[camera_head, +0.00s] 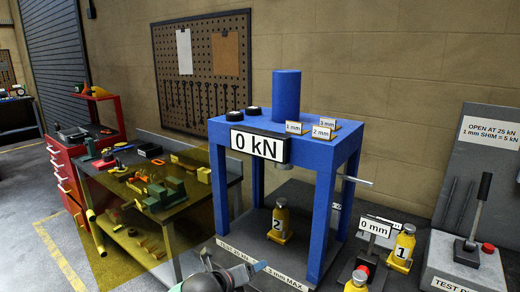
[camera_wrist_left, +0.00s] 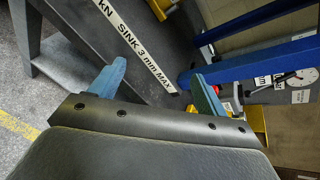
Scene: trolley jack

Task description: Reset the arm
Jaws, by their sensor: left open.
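My left gripper (camera_head: 232,272) is low in the head view, in front of the press base. In the left wrist view its two blue fingers (camera_wrist_left: 158,86) are spread apart with nothing between them. The blue press (camera_head: 325,200) stands behind it with a "0 kN" display. A yellow jack marked 2 (camera_head: 280,221) stands upright inside the press frame. A yellow jack marked 1 (camera_head: 402,245) stands to the right, beside a "0 mm" sign (camera_head: 375,228). My right gripper is in neither view.
A lever panel (camera_head: 467,255) with a red button stands at the right. Black pucks and mm tags (camera_head: 321,132) sit on the press top. A workbench (camera_head: 215,185) with tools and a red tool cart (camera_head: 68,160) stand left. The grey floor (camera_head: 30,235) is clear at far left.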

